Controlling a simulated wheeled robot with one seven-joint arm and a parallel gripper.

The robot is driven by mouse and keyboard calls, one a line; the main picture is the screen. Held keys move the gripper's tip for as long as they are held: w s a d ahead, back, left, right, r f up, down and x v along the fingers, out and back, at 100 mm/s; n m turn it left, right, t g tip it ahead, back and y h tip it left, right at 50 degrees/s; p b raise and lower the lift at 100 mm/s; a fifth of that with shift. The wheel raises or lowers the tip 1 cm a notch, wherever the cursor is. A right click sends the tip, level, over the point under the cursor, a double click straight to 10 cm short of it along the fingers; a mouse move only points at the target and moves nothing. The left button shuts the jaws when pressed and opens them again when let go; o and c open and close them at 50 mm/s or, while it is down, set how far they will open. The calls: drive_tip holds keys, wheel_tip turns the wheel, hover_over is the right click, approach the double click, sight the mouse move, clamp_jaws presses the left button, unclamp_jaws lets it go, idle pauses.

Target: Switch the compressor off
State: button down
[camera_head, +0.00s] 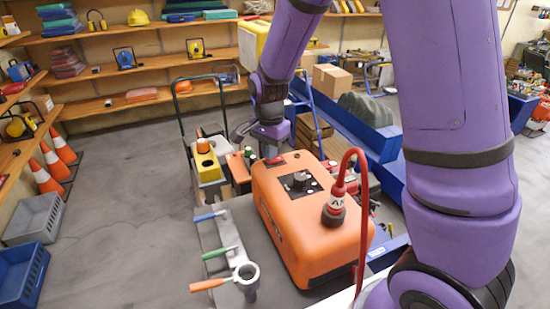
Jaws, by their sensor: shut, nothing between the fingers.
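A large orange machine (285,220), likely the compressor, stands on a grey surface in the middle of the view. A dark round knob (299,181) on a black plate is on its top. A small red part (274,160), perhaps a switch, is at its far left top corner. A red hose with a red and black coupling marked "A" (335,208) rises from the top right. My gripper (271,150) is shut and empty, pointing down just above the red part. Whether they touch is unclear; the fingertips are small and partly hidden.
Blue, green and orange handled levers (228,252) line the left of the orange machine. A yellow unit with an orange lamp (206,162) and a smaller orange box (238,165) stand behind it.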

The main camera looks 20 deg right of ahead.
drive_tip(key=shift+f, duration=0.4)
idle(0.3)
drive_tip(key=shift+r, duration=3.5)
drive_tip(key=shift+s+d+r, duration=0.1)
drive_tip(key=shift+r, duration=0.15)
drive_tip(key=s+d+r+n+t, duration=0.2)
drive_tip(key=s+r+n, duration=0.4)
drive_tip(key=s, duration=0.7)
drive_tip(key=s+d+r+n+t, duration=0.3)
drive_tip(key=s+r+n, duration=0.3)
drive_tip(key=s+r, duration=0.4)
drive_tip(key=s+d, duration=0.1)
drive_tip(key=s, duration=0.2)
drive_tip(key=shift+d+r, duration=0.25)
drive_tip(key=shift+d, duration=0.1)
